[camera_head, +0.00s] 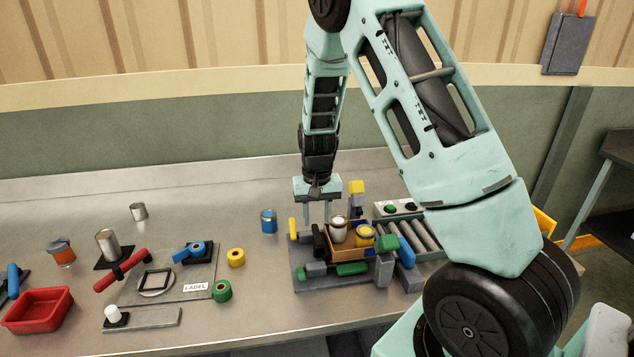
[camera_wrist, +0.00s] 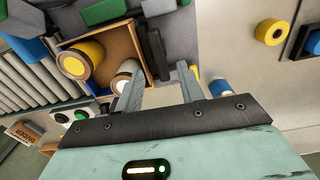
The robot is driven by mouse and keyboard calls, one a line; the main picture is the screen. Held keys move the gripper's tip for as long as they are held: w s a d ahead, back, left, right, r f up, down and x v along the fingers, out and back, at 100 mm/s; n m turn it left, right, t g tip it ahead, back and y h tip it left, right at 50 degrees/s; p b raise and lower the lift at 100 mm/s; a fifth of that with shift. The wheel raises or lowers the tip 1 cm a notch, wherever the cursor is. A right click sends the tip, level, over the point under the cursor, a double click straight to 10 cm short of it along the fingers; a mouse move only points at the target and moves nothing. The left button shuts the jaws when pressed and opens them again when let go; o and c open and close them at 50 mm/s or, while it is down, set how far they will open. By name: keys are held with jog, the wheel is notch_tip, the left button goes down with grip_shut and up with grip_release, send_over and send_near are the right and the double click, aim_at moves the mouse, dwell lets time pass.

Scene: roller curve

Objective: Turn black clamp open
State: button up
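The black clamp (camera_head: 318,240) stands upright at the left side of a small orange-brown box (camera_head: 348,254) on a grey fixture. In the wrist view, the clamp (camera_wrist: 155,52) is a dark bar beside the box wall. My gripper (camera_head: 317,217) points down just above the clamp, with its two fingers apart. In the wrist view, the clamp lies between the open fingers of my gripper (camera_wrist: 157,75) in the picture. I cannot tell whether the fingers reach down around it. Nothing is held. The lower part of the clamp is partly hidden.
The box holds a white-topped can (camera_head: 338,230) and a yellow-topped can (camera_head: 365,236), close to my gripper. Grey rollers (camera_head: 416,236) lie to the right.

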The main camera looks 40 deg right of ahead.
aim_at(317, 233)
notch_tip(317, 233, up, 13)
jog(key=b, duration=0.2)
jog(key=shift+f, duration=0.1)
dwell(0.7)
jog(key=s+a+f+n+y+b, duration=0.1)
jog(key=s+a+n, duration=0.35)
jog(key=a, duration=0.65)
jog(key=s+a+n, duration=0.3)
jog(key=s+a, duration=0.2)
jog(key=a, duration=0.7)
jog(key=s+a+f+n, duration=0.1)
jog(key=s+a+n, duration=0.2)
jog(key=s, duration=0.5)
jog(key=s+a+f+n+b, duration=0.1)
jog(key=s+a+f+n, duration=0.1)
jog(key=s+a, duration=0.3)
jog(key=s+n, duration=0.1)
jog(key=s, duration=0.2)
jog(key=shift+s+a+n, duration=0.3)
jog(key=shift+n, duration=0.05)
